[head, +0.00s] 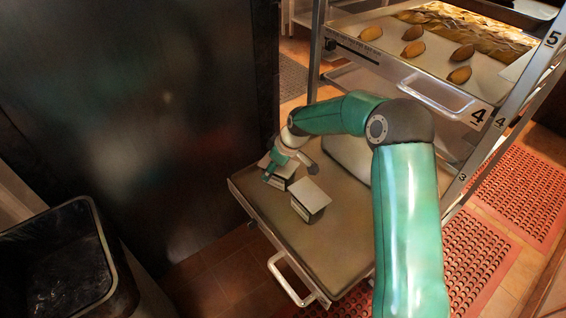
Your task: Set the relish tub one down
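Two small grey box-shaped tubs are on the pulled-out lower shelf (335,262). The nearer tub (311,199) stands free on the shelf. The farther tub (287,171) is by the shelf's far left corner, partly hidden by my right gripper (276,171). I cannot read a label on either, so I cannot tell which is the relish tub. My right arm comes in from the bottom right and bends left over the shelf. The gripper's teal fingers are at the farther tub; their closure on it is not clear. My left gripper is out of view.
An upper shelf (405,68) marked 4 holds several brown oval pieces. A tall dark panel (150,110) stands close left of the lower shelf. A dark open bin (95,225) is at lower left. Red perforated mats (483,230) lie on the floor at right.

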